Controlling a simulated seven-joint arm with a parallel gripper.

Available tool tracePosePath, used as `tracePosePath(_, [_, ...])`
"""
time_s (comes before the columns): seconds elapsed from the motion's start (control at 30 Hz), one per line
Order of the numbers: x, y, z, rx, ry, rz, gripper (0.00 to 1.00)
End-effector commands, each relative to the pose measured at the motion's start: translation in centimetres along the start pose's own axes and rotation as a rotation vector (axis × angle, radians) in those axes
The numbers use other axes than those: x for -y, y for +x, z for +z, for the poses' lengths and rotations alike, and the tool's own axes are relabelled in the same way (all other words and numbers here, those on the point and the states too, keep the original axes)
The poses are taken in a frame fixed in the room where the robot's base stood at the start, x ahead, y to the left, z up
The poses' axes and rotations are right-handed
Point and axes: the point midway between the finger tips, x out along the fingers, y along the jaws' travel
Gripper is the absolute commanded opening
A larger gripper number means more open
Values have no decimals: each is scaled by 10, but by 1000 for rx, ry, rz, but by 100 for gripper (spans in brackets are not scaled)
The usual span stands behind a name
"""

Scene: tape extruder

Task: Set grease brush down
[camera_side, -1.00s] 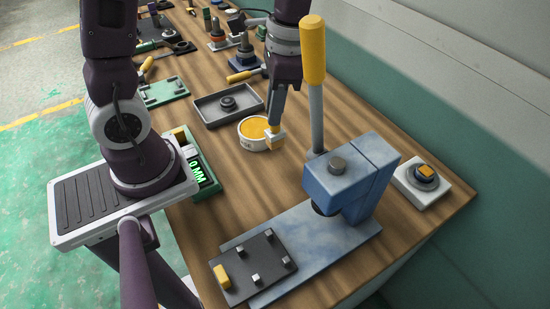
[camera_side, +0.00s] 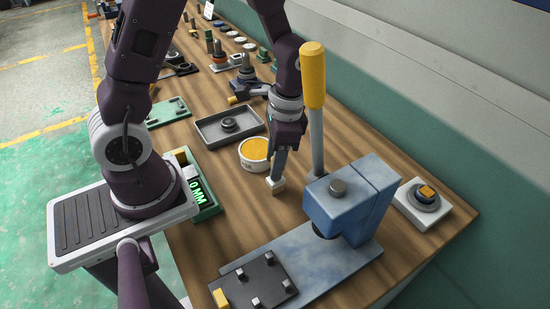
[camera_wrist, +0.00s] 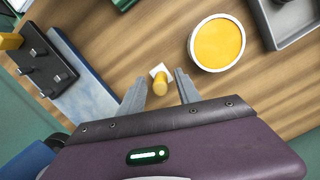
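The white tin of yellow grease (camera_side: 255,150) also shows in the wrist view (camera_wrist: 218,43). My gripper (camera_side: 278,172) is low over the brush. In the wrist view my gripper (camera_wrist: 161,80) has its fingers either side of the handle, with a visible gap on both sides. In the side view the fingers hide most of the handle.
The blue press (camera_side: 350,195) with its tall yellow-handled lever (camera_side: 313,75) stands close on the right. A grey tray (camera_side: 228,128) lies behind the tin. A green gauge box (camera_side: 205,195) is left. Bare wood surrounds the brush.

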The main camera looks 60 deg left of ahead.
Motion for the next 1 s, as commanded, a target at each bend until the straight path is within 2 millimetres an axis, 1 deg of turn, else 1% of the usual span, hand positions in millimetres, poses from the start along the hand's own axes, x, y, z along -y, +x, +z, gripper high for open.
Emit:
tracePosePath(0.17, [0,0,0,0,0,0,40])
tracePosePath(0.27, [0,-8,-1,-4,0,-2,40])
tracePosePath(0.37, [1,-31,-2,-9,-1,-4,40])
tracePosePath(0.5, [1,-71,-1,-9,-1,-3,40])
tracePosePath(0.6, [1,-95,-1,-7,0,-3,40])
tracePosePath(0.7, [0,-112,-1,-4,0,-2,40])
tracePosePath(0.8, [0,-122,1,-6,-3,-2,40])
tracePosePath(0.87, [-3,-132,6,-32,-18,-12,40])
tracePosePath(0.97, [-12,-158,30,-143,-91,-45,40])
tracePosePath(1.0, [-18,-169,43,-204,-130,-59,40])
